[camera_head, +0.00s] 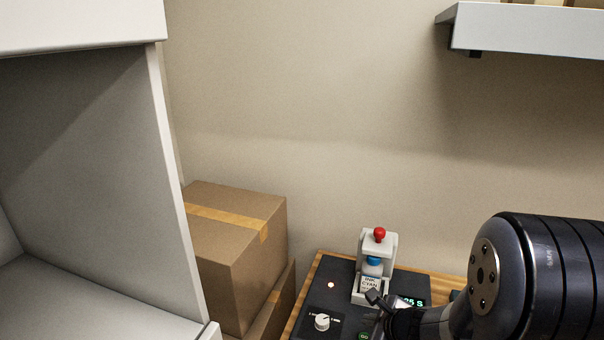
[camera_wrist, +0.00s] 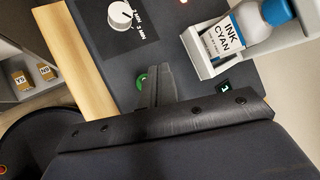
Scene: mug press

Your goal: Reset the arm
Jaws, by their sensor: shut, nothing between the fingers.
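My gripper (camera_head: 374,297) is in front of the press machine in the head view, at the end of my dark arm. In the wrist view its fingers (camera_wrist: 156,76) are together, with nothing between them, over the dark panel (camera_wrist: 95,55). A white press stand (camera_head: 391,243) with a red ball knob (camera_head: 379,235) holds a blue-capped cyan ink bottle (camera_head: 372,283). The bottle also shows in the wrist view (camera_wrist: 228,38). A green button (camera_wrist: 141,83) lies beside the fingers, partly hidden by them. A white dial (camera_head: 322,322) sits on the panel.
Cardboard boxes (camera_head: 235,250) stand left of the panel, beside a grey-walled cabinet (camera_head: 95,170). A grey shelf (camera_head: 530,28) hangs at upper right. In the wrist view, small boxes (camera_wrist: 22,79) sit on a shelf at left. The wall area above the press is clear.

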